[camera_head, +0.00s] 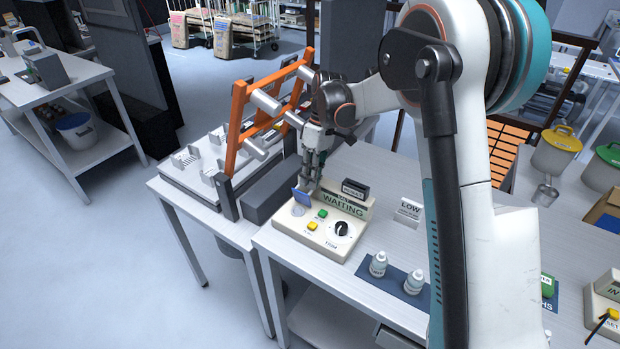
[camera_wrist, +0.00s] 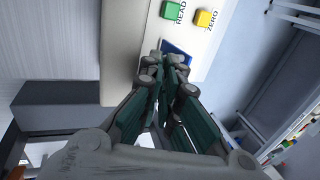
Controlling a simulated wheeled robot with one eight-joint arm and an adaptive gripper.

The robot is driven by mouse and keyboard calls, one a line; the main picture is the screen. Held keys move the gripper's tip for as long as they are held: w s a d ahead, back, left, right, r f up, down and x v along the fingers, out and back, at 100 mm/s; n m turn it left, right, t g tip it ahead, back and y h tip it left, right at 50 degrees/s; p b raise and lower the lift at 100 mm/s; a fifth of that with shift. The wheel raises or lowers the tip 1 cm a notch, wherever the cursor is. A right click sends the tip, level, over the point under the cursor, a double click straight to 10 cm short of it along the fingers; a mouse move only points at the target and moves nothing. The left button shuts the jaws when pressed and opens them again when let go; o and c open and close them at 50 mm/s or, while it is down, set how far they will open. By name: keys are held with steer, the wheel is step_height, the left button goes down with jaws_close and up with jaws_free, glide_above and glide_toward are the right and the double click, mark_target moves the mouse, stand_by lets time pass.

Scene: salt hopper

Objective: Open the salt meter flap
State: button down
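The salt meter (camera_head: 322,232) is a cream box on the near table with a WAITING display, a green button, a yellow button and a black knob. Its small blue flap (camera_head: 301,196) is at the left end and looks tilted up, with a round grey spot beside it. My gripper (camera_head: 311,187) points down right at the flap, on its right side. In the wrist view the fingers (camera_wrist: 168,68) are close together, their tips in front of the blue flap (camera_wrist: 177,46) and partly hiding it. Whether they touch it is not clear. Nothing shows between the fingers.
An orange frame with rollers (camera_head: 240,128) stands left of the meter, with a dark grey block (camera_head: 268,192) close by. A LOW sign (camera_head: 409,211) and two white bottles (camera_head: 378,264) on a blue mat are to the right.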

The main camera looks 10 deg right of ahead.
steer(key=shift+s+f, duration=0.2)
steer(key=shift+f, duration=0.15)
steer(key=c, duration=1.8)
jaws_free()
steer(key=shift+o, duration=0.2)
steer(key=shift+w, duration=0.1)
steer(key=shift+r, duration=0.15)
steer(key=shift+v, duration=3.95)
steer(key=shift+w, duration=0.1)
